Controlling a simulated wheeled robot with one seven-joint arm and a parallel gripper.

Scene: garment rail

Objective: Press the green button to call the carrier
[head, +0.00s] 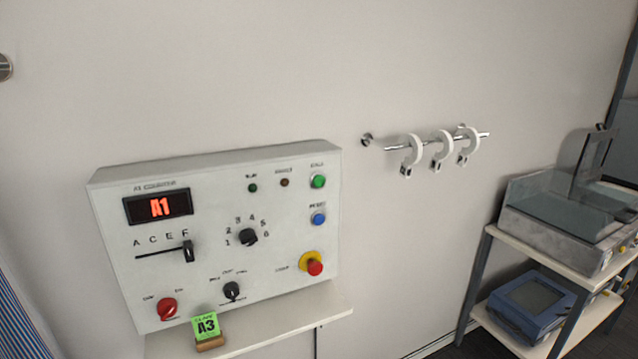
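The green button (318,181) sits at the upper right of a white control panel (120,255) on the wall, under a small label too blurred to read surely. The panel's display (158,206) reads A1 in red. A slider knob (189,251) stands at the right end of its slot, below the letter F. A black dial (248,237) has numbers around it; its pointer is unclear. A green card (206,326) reading A3 stands in a small holder on the ledge below. My gripper is not in view.
A blue button (319,218) and a red mushroom button (315,268) lie below the green one. A lower black knob (232,290) and red knob (167,308) are also there. Right, a wall rail (398,147) holds white hooks; shelving (478,270) carries equipment.

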